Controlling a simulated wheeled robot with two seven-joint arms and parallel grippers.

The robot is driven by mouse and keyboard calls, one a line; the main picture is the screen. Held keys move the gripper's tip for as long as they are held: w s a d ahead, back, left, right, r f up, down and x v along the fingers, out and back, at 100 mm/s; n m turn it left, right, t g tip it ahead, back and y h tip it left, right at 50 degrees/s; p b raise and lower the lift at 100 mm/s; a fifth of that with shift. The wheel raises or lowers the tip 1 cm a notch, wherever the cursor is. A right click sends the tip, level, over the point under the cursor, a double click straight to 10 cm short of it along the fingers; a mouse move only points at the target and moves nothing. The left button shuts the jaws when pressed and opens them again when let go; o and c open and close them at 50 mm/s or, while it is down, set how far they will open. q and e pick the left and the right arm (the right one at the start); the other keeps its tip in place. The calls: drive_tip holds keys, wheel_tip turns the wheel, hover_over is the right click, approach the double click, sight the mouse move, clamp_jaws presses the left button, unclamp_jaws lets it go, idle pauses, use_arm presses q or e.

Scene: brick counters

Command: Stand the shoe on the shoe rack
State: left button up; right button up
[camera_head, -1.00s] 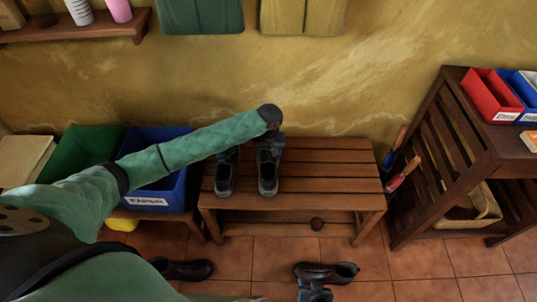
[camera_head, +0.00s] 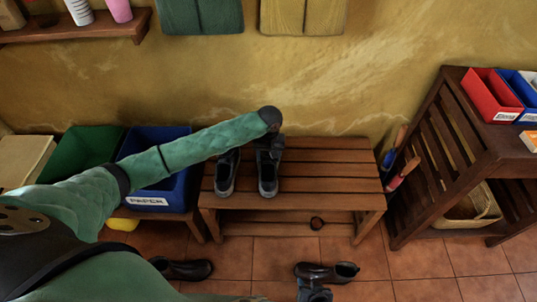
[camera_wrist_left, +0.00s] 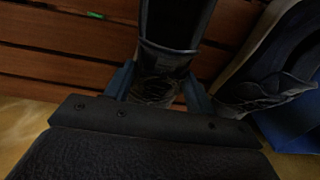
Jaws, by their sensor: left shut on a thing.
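The wooden slatted shoe rack (camera_head: 330,185) stands against the wall. A dark grey shoe (camera_head: 268,180) is on its top slats, toe to the front. My left gripper (camera_head: 270,145) is shut on the heel end of this shoe, which also shows between the fingers in the left wrist view (camera_wrist_left: 163,62). A matching shoe (camera_head: 227,175) is on the rack just to its left, and at the right of the left wrist view (camera_wrist_left: 275,65). My right gripper (camera_head: 314,292) shows in part at the bottom edge by a floor shoe; its jaws are unclear.
Dark shoes lie on the tiled floor, one at the left (camera_head: 183,269) and one at the right (camera_head: 325,272). A blue bin (camera_head: 160,195) and a green bin (camera_head: 85,150) stand left of the rack. A wooden shelf unit (camera_head: 460,150) stands right. The rack's right half is clear.

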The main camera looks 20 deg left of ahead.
use_arm(q)
drive_tip(key=shift+f, duration=0.15)
drive_tip(key=o, duration=1.5)
wheel_tip(320, 180, up, 8)
drive_tip(key=shift+p, duration=0.3)
drive_tip(key=shift+f, duration=0.1)
